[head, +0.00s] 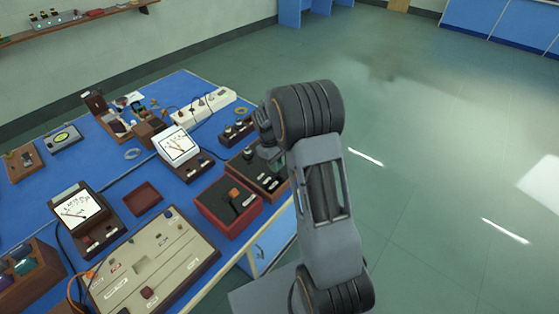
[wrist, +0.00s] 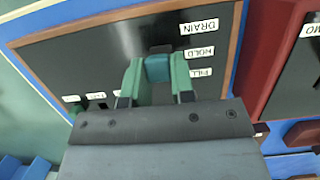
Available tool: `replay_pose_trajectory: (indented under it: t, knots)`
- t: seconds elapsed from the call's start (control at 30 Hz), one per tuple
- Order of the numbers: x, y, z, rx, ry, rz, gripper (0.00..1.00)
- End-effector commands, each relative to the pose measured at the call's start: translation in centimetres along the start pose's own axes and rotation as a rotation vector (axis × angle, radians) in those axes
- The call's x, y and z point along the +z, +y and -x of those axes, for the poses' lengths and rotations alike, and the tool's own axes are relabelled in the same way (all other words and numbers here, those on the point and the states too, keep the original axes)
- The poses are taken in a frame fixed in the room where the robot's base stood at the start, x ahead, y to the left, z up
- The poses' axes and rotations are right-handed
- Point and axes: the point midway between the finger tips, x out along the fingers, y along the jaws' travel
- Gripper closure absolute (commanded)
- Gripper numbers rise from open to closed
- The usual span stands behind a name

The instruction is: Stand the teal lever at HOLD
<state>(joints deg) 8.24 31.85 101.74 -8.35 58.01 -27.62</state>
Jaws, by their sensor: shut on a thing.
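The teal lever (wrist: 158,70) is between the two green fingers of my gripper (wrist: 157,82) in the wrist view. The gripper is shut on it. The lever stands on a black panel (wrist: 110,48) with a wooden rim, beside white labels reading DRAIN, HOLD (wrist: 199,52) and FILL. Its top appears about level with HOLD and FILL, but the slanted view leaves its exact setting unclear. In the head view my gripper (head: 267,152) is over the panel (head: 248,167) at the bench's right edge, and the lever is hidden there.
A red box (head: 215,214) with an orange-topped lever stands close beside the panel; its red wall (wrist: 268,62) shows in the wrist view. Smaller controls sit on the panel's left part. A meter (head: 179,147) and a beige board (head: 150,262) are nearby. Floor to the right is clear.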

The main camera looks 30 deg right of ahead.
Motion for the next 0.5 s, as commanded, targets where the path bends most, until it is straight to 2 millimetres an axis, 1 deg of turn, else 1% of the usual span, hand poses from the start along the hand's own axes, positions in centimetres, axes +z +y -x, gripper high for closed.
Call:
replay_pose_trajectory:
  t: [0.03,0.2,0.33,0.5]
  knots:
    - [-0.3,0.0,0.6,0.0,-0.053,0.004,1.0]
    - [-1.2,0.0,0.5,0.002,-0.192,0.002,1.0]
    - [-1.5,0.0,0.5,0.003,-0.244,0.001,1.0]
    - [-1.6,0.0,0.4,0.004,-0.257,0.0,1.0]
